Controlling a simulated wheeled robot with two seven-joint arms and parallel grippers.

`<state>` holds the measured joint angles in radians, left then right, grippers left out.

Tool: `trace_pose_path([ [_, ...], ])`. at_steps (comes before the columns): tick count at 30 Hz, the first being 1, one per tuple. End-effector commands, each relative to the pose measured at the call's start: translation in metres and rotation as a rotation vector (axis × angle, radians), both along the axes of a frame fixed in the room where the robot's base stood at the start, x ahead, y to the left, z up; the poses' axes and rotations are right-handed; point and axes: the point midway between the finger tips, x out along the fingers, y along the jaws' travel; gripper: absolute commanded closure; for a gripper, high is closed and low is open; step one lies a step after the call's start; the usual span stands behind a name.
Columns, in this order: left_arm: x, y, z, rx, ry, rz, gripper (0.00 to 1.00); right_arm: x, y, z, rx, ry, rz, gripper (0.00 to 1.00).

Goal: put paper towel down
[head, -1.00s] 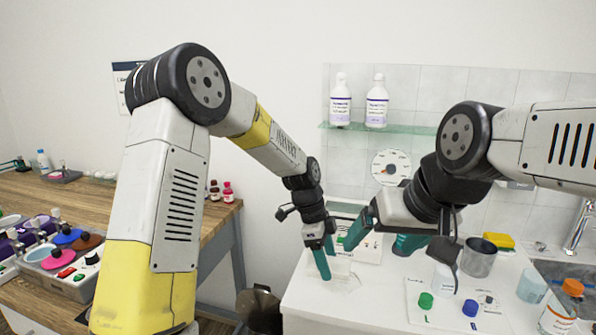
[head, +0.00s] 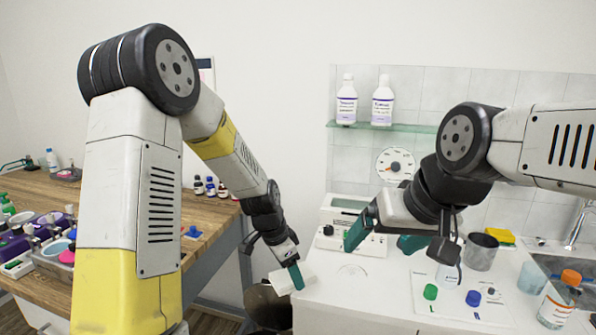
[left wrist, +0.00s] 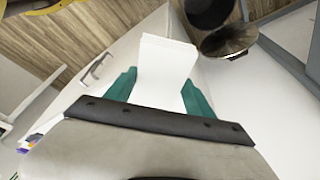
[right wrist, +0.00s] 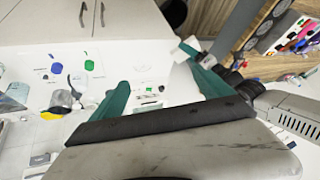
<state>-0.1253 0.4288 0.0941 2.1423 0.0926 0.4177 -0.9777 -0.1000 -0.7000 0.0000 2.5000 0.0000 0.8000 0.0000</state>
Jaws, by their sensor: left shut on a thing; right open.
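A white paper towel (head: 279,281) is held between the teal fingers of my left gripper (head: 294,277), beside the left edge of the white counter and above the floor bin in the head view. In the left wrist view the paper towel (left wrist: 163,68) is a flat white piece clamped between both fingers. In the right wrist view the towel (right wrist: 180,53) shows beside the left gripper. My right gripper (head: 382,240) is open and empty above the counter; its fingers are apart in the right wrist view (right wrist: 158,88).
A dark bin (head: 262,308) stands on the floor between the wooden bench (head: 205,222) and the white counter (head: 330,300). It also shows in the left wrist view (left wrist: 225,38). A white device (head: 345,237), bottles and caps stand on the counter. The counter's front left is clear.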

Motion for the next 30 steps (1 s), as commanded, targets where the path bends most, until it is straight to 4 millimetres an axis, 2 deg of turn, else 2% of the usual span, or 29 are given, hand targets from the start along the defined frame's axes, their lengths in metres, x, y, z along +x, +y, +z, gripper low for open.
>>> trace_pose_path([
  [6, -0.004, 0.066, -0.023, 0.004, 0.0, 0.516, 0.76, 0.0, 0.0, 0.0, 0.0, 0.0, 0.0, 0.1],
  [12, -0.003, 0.115, -0.04, 0.004, -0.002, 0.92, 0.76, 0.0, 0.0, 0.0, 0.0, 0.0, 0.0, 0.1],
  [17, -0.004, 0.139, -0.048, 0.002, -0.002, 1.109, 0.76, 0.0, 0.0, 0.0, 0.0, 0.0, 0.0, 0.1],
  [22, -0.003, 0.137, -0.046, 0.0, -0.001, 1.097, 0.76, 0.0, 0.0, 0.0, 0.0, 0.0, 0.0, 0.1],
  [30, -0.003, 0.137, -0.046, -0.001, 0.0, 1.095, 0.76, 0.0, 0.0, 0.0, 0.0, 0.0, 0.0, 0.63],
])
